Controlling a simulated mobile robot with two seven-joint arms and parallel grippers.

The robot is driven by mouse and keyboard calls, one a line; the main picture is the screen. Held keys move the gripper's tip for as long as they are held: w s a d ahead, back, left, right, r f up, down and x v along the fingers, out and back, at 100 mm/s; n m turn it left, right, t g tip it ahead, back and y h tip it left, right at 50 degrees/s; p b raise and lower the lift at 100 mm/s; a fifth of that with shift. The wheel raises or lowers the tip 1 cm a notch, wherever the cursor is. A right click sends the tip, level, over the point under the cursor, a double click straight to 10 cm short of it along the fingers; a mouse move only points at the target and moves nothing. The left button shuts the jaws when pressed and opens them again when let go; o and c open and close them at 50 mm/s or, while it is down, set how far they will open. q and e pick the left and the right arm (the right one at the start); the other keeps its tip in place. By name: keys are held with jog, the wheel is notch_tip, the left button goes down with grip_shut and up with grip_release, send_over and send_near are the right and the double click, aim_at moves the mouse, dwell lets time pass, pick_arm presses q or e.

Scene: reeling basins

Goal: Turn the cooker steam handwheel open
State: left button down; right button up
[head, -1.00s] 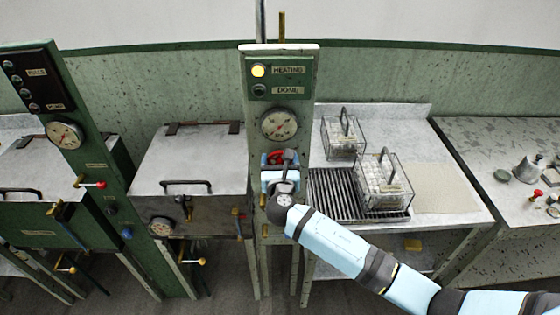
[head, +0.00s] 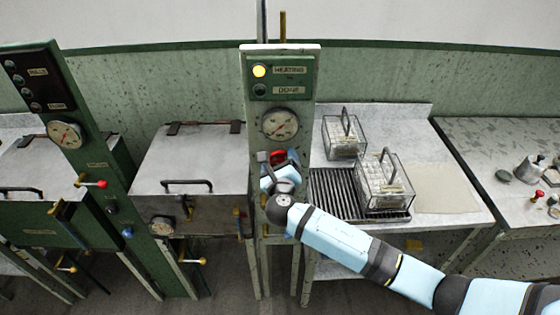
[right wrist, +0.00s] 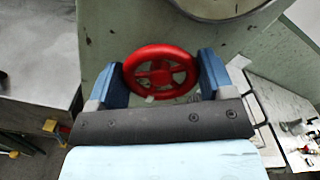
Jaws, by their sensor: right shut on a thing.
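The red handwheel (head: 278,156) is on the green post (head: 308,135) below the pressure gauge (head: 280,124), partly hidden by my right gripper. In the right wrist view the spoked handwheel (right wrist: 160,72) sits between the two blue fingers of my right gripper (right wrist: 163,75), which is shut on its rim from both sides. In the head view my right gripper (head: 280,165) is at the post, with its wrist tilted. My left gripper is not in view.
A yellow lamp marked HEATING (head: 259,71) is lit at the post's top. A closed lidded basin (head: 185,165) is on the left.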

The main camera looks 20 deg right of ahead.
dwell(0.3)
jog(key=o, duration=0.9)
pick_arm(q)
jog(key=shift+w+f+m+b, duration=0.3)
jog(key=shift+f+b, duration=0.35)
jog(key=shift+b, duration=0.55)
pick_arm(e)
jog(key=shift+v, duration=6.9)
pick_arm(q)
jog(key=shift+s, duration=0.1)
